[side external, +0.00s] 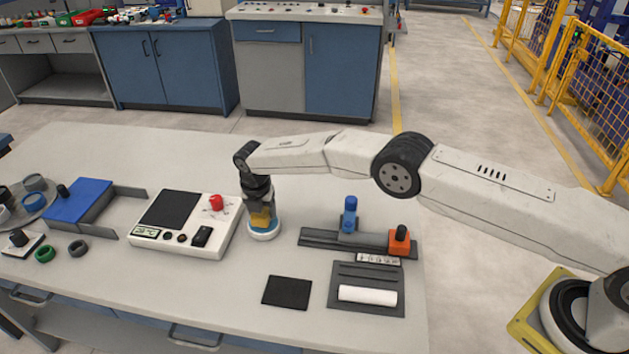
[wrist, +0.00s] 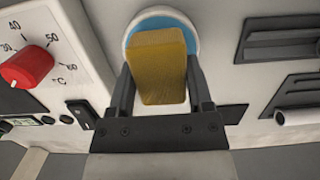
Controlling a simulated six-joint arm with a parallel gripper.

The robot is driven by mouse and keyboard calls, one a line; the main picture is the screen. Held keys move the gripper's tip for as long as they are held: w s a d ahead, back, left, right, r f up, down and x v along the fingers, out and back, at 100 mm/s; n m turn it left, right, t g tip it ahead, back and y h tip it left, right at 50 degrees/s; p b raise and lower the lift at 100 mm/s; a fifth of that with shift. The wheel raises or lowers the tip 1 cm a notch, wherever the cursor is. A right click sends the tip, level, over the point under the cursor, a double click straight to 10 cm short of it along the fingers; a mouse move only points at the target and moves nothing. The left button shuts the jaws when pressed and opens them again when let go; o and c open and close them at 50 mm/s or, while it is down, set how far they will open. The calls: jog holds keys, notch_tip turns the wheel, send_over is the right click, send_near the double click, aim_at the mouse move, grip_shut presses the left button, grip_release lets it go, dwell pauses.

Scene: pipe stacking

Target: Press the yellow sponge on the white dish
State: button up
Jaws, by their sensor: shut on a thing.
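My gripper (wrist: 159,88) is shut on the yellow sponge (wrist: 158,65), one finger on each side of it. In the side external view the sponge (side external: 261,220) is at the lower end of my gripper, directly over the dish (side external: 264,234). The dish is round and white with a blue inside, and in the wrist view its rim (wrist: 192,22) shows behind the sponge. The sponge appears to be at or very near the dish's surface; I cannot tell whether it touches. Most of the dish's inside is hidden by the sponge.
A white heating device (side external: 185,224) with a red knob (side external: 216,203) stands close left of the dish. Right of it are a dark rail with a blue piece (side external: 350,214) and an orange block (side external: 400,241), a tray with a white cylinder (side external: 368,295), and a black pad (side external: 287,291).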

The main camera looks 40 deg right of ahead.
aim_at(265, 208)
jog(key=shift+r, duration=2.9)
jog(key=shift+d, duration=0.1)
jog(key=shift+s+d+r+m, duration=0.1)
jog(key=shift+d+r+m, duration=0.1)
jog(key=shift+d+m, duration=0.25)
jog(key=s+d+r+m+g, duration=0.1)
jog(key=s+d+r+m, duration=0.2)
jog(key=s+d+m, duration=0.6)
jog(key=s+d+r+m+g+y, duration=0.1)
jog(key=s+d+r+m, duration=0.3)
jog(key=s+d+m, duration=0.5)
jog(key=s+m, duration=0.4)
jog(key=m, duration=0.4)
jog(key=shift+s+d+r, duration=0.2)
jog(key=shift+s+d, duration=0.05)
jog(key=shift+d, duration=0.1)
